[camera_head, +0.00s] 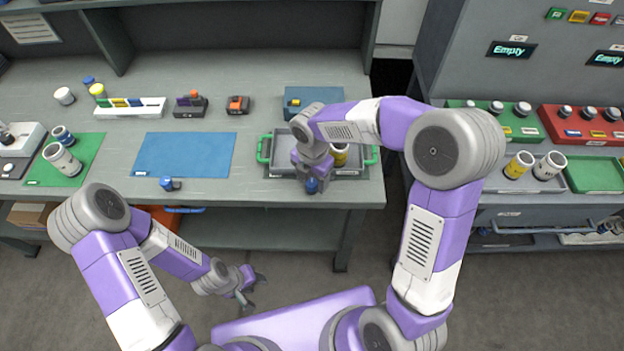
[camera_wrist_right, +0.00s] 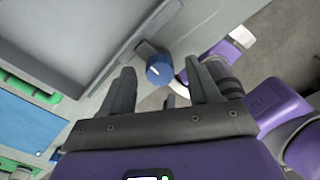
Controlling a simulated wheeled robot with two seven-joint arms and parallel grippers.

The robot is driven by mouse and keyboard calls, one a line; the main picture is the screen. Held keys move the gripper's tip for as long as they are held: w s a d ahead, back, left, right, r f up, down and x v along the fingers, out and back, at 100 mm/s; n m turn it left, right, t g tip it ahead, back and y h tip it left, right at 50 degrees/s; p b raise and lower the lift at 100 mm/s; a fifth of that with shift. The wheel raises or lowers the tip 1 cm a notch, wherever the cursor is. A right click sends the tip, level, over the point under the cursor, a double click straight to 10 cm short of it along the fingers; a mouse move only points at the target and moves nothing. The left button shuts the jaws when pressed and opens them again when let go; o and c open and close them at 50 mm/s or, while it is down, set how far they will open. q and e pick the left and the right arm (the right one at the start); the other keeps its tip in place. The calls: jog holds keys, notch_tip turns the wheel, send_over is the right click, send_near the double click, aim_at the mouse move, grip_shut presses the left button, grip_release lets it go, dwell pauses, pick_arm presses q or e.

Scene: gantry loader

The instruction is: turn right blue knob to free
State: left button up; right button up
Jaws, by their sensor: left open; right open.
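The right blue knob (camera_head: 312,187) sits on the front edge of the table below the grey tray, partly hidden by my right gripper (camera_head: 312,176). In the right wrist view the blue knob (camera_wrist_right: 158,74) with a white pointer mark shows between and beyond the fingertips of the open gripper (camera_wrist_right: 161,68). I cannot tell whether a finger touches it. A second blue knob (camera_head: 168,184) is on the table edge further left, in front of the blue mat. My left gripper (camera_head: 252,286) is open and empty, low in front of the table.
A grey tray with green handles (camera_head: 263,150) holds a yellow-banded container (camera_head: 340,154) beside my right wrist. The blue mat (camera_head: 185,155) is empty. A cabinet with red and green racks (camera_head: 583,125) stands right.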

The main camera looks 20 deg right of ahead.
jog(key=shift+f, duration=0.2)
jog(key=c, duration=1)
jog(key=shift+c, duration=0.2)
